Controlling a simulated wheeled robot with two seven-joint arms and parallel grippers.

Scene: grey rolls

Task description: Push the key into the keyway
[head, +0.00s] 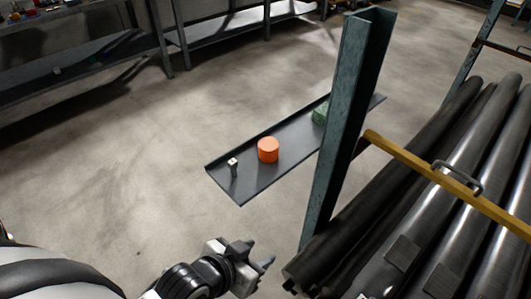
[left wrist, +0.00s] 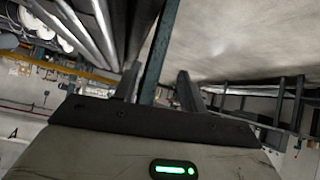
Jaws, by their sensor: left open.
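A small upright piece with a pale top and a dark lower part (head: 233,166) stands near the left end of a narrow dark grey tray (head: 218,176). It may be the key, but it is too small to tell. I cannot make out a keyway in either view. My left gripper (head: 258,254) is at the bottom centre of the head view, nearer to me than the tray, open and empty, apart from everything on the tray. Its two fingers also show in the left wrist view (left wrist: 158,92), with nothing between them. My right gripper is not in view.
An orange cylinder (head: 268,150) and a green block (head: 320,114) stand on the tray. A teal steel post (head: 340,130) rises in front of the tray's right part. Large dark rolls (head: 440,180) lie at the right under a yellow bar (head: 425,168). Concrete floor at left is clear.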

